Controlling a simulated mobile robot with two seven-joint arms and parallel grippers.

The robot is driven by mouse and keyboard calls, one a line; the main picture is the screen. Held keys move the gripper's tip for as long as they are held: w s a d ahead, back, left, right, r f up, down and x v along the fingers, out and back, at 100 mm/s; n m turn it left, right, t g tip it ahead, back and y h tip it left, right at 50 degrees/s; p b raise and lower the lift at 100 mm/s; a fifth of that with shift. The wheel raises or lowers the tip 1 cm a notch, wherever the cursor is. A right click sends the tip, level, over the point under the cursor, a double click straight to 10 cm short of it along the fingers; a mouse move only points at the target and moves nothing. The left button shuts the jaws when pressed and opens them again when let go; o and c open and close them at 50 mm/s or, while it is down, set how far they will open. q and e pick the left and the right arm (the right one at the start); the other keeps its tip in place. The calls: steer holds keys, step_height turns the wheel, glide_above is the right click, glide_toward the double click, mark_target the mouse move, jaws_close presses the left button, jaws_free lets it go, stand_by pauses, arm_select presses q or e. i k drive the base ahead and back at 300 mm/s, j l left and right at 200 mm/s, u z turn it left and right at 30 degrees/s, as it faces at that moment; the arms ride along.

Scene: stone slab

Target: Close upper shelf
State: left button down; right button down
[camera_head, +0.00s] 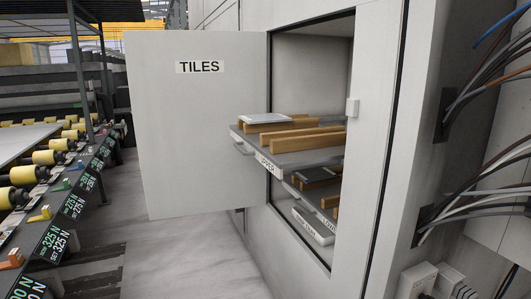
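The upper shelf (287,159) is a grey tray labelled UPPER inside a white cabinet, and it is slid out past the cabinet opening. A handle (243,149) is on its front edge. Wooden blocks (305,138) and a pale tile (265,118) lie on it. The cabinet door (190,130), labelled TILES, stands wide open to the left. Neither of my grippers is in view.
Below the upper shelf are a lower shelf (322,198) with dark tiles and a white-fronted bottom shelf (312,226). Cables (480,130) hang at the right. A roller conveyor (50,165) runs along the left. The floor (190,260) in front is clear.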

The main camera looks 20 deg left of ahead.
mark_target(300, 141)
steer(key=i+j+z, duration=0.1)
steer(key=i+j, duration=0.15)
steer(key=i, duration=0.15)
steer(key=i+j+z, duration=0.15)
steer(key=i+j, duration=0.15)
steer(key=i, duration=0.1)
